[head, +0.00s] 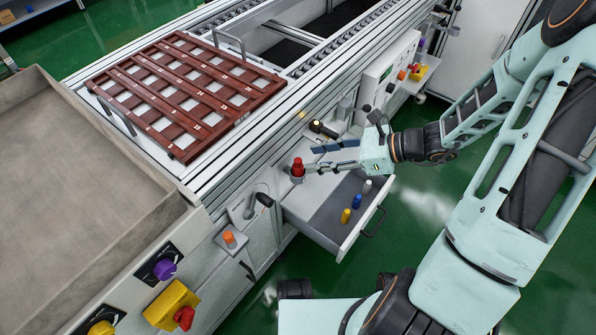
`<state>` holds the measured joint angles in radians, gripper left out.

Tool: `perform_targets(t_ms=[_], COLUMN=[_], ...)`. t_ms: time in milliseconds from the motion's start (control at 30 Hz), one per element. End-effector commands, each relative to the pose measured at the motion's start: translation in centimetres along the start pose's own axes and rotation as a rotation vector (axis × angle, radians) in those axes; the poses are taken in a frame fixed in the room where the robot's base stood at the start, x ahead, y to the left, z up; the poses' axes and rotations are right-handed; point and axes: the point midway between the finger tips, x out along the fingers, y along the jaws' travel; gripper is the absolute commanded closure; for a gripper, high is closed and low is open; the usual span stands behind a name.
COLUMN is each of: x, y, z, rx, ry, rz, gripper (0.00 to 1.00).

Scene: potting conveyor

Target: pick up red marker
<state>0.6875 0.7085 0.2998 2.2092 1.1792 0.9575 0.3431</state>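The red marker (297,167) stands upright at the left back corner of the open drawer (318,222), by the conveyor's side; what its base rests on is unclear. My gripper (309,160) comes in from the right, above the drawer. Its two long fingers are spread apart with nothing visible between them. The tip of the lower finger is right beside the red marker; I cannot tell whether it touches. A yellow marker (345,216), a blue marker (356,202) and a white marker (367,187) stand in a row in the drawer.
A dark red slatted rack (187,92) lies on the conveyor. A black handled tool (322,130) lies behind my gripper. An orange knob (229,238) and a yellow box with a red knob (172,305) are at the lower left. The drawer's handle (375,222) projects over green floor.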

Motion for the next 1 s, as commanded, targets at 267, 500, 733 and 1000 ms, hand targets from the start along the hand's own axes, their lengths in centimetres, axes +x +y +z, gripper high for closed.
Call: perform_targets(t_ms=[267,500,733,1000], x=[2.8,5.9,6.2,6.2], y=[0.2,0.1,0.0,0.0], z=[-0.1,0.0,0.1,0.1], rx=[-0.002,-0.002,-0.002,-0.002], ry=[0.0,0.001,0.003,0.003], rz=[0.004,0.003,0.001,0.001], gripper=[0.64,0.64,0.64,0.88])
